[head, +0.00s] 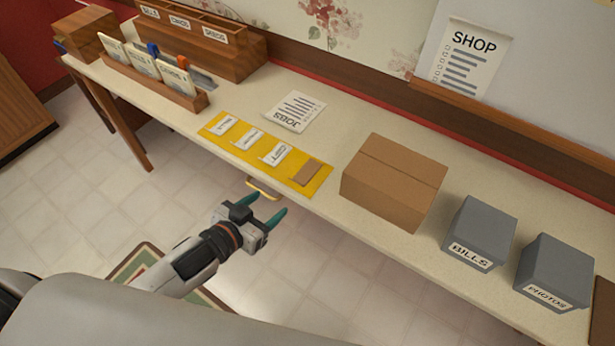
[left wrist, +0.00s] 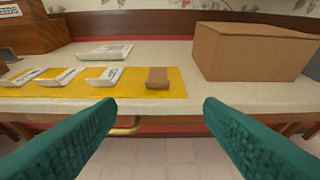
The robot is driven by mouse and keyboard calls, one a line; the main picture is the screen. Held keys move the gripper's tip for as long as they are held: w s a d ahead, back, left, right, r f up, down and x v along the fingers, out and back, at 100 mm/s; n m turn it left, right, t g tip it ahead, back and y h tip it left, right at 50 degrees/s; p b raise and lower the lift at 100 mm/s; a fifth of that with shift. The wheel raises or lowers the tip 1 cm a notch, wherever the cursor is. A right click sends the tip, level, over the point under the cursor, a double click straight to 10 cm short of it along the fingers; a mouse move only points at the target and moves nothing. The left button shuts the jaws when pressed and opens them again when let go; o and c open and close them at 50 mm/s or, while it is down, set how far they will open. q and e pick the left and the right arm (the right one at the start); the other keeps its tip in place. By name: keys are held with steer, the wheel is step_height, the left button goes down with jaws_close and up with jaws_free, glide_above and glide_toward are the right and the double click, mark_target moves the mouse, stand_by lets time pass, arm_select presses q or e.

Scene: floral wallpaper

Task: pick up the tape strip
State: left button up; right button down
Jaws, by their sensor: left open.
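The tape strip appears to be the small brown piece (head: 308,173) at the right end of a yellow mat (head: 317,187) on the table. In the left wrist view the brown strip (left wrist: 157,77) lies flat on the yellow mat (left wrist: 130,91), ahead of and between my fingers. My left gripper (head: 264,210) is open and empty, in front of the table's front edge and short of the mat. Its two green fingers (left wrist: 158,125) are spread wide in the left wrist view. My right gripper is not in view.
Labelled white slips (head: 277,153) lie on the mat, left of the strip. A closed cardboard box (head: 395,180) stands to its right, then grey boxes (head: 480,232) marked BILLS and PHOTOS. A JOBS sheet (head: 295,111) lies behind. A drawer handle (head: 262,188) is under the table edge.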

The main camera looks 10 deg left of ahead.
arm_select(q)
glide_toward(295, 182)
steer(key=x, duration=0.4)
steer(key=p+x, duration=0.1)
steer(key=x, duration=0.3)
steer(key=shift+a+r, duration=0.1)
steer(key=shift+w+d+f, duration=0.2)
steer(key=shift+w+f, duration=0.05)
steer(key=shift+w, duration=0.2)
steer(key=shift+s, duration=0.1)
steer(key=c, duration=1.1)
